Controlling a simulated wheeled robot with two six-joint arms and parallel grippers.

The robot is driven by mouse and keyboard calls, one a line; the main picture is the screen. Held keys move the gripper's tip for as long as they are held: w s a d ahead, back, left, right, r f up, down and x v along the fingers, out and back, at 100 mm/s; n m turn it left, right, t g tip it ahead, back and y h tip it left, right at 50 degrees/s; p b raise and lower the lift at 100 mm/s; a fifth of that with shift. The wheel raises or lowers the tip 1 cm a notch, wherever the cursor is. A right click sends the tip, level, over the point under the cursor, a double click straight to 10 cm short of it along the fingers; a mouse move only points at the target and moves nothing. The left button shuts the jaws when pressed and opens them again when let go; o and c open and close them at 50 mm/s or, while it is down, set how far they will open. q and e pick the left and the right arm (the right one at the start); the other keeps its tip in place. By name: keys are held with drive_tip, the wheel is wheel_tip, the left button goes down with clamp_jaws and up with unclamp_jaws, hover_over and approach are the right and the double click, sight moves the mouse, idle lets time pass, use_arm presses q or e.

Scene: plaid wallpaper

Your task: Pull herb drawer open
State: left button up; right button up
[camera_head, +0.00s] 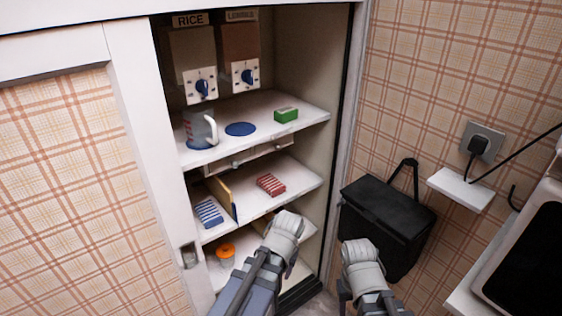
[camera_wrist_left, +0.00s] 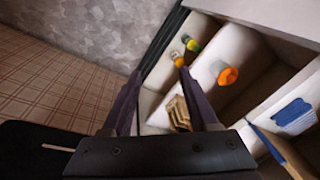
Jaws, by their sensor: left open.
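No label shows which part is the herb drawer. Two narrow white drawer fronts (camera_head: 250,151) with small handles sit under the cupboard's upper shelf and look shut. My left arm reaches in front of the lower cupboard in the head view, hiding its own gripper and part of the lower compartments. In the left wrist view my left gripper (camera_wrist_left: 158,92) is open, its two dark fingers apart with nothing between the tips. Small jars with yellow and green tops (camera_wrist_left: 188,48) and a slatted wooden item (camera_wrist_left: 178,112) lie beyond the fingers. My right arm shows at lower right; its fingers are not visible.
The upper shelf (camera_head: 275,108) holds a striped mug (camera_head: 200,128) and a green box (camera_head: 286,115). Below are a red-striped packet (camera_head: 270,185), a blue-striped packet (camera_head: 208,213) and an orange-topped jar (camera_head: 225,252). A black bag (camera_head: 388,220) hangs right of the cupboard.

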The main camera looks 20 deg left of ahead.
use_arm(q)
drive_tip(key=w+a+r+n+t+y, duration=0.2)
drive_tip(key=w+a+r+n+y, duration=0.1)
drive_tip(key=w+a, duration=0.3)
drive_tip(key=n+t+y, duration=0.3)
drive_tip(key=t+y, duration=0.4)
drive_tip(key=t, duration=0.3)
approach(280, 149)
drive_tip(key=shift+x, duration=4.5)
drive_tip(key=shift+a, duration=0.1)
clamp_jaws()
